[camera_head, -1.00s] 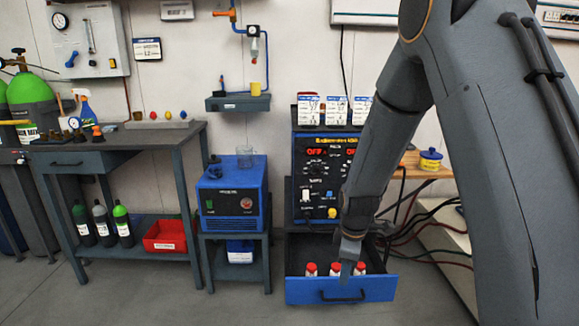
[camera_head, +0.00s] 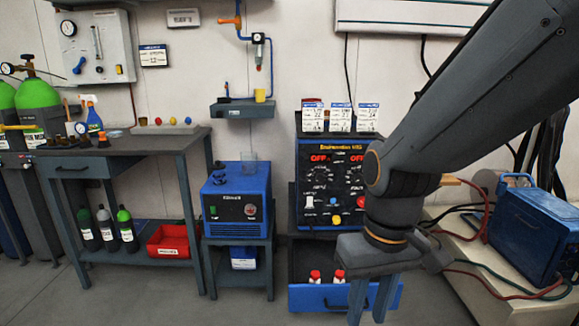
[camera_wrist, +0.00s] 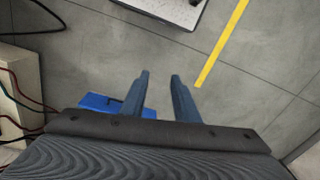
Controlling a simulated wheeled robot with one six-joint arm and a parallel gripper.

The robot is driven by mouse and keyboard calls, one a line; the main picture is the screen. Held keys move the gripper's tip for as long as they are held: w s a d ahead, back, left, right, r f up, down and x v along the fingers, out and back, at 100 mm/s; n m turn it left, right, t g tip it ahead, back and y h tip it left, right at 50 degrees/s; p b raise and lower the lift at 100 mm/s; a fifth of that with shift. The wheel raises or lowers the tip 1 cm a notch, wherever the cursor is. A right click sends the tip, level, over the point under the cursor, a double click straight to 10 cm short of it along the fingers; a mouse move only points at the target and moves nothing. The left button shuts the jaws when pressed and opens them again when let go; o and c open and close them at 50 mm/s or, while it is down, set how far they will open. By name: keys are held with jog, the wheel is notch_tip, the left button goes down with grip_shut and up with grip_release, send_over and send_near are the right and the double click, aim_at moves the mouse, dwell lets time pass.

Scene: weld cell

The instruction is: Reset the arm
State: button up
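My gripper (camera_head: 369,312) hangs pointing down in front of the open drawer in the head view. In the wrist view its two fingers (camera_wrist: 160,78) stand apart with nothing between them. My arm comes in from the upper right and is bent at the wrist. The blue-fronted drawer (camera_head: 318,297) below the welding machine is pulled out. Two white bottles with red caps (camera_head: 315,277) show in it; its right part is hidden behind my gripper. A blue piece (camera_wrist: 98,102), likely the drawer front, shows in the wrist view.
The welding machine (camera_head: 321,182) stands behind the drawer, with several cards on top. A blue unit (camera_head: 232,198) on a small stand is to its left, beside a workbench (camera_head: 120,146). A bench (camera_head: 470,262) with cables and a blue box (camera_head: 536,228) is at right. Floor at front left is clear.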

jog(key=s+d+r+m+p, duration=0.2)
jog(key=d+r+p, duration=0.4)
jog(key=p, duration=0.7)
jog(key=shift+s+d+r+h, duration=0.2)
jog(key=shift+r+h, duration=0.1)
jog(key=shift+r, duration=0.3)
jog(key=shift+o, duration=0.2)
dwell(1.6)
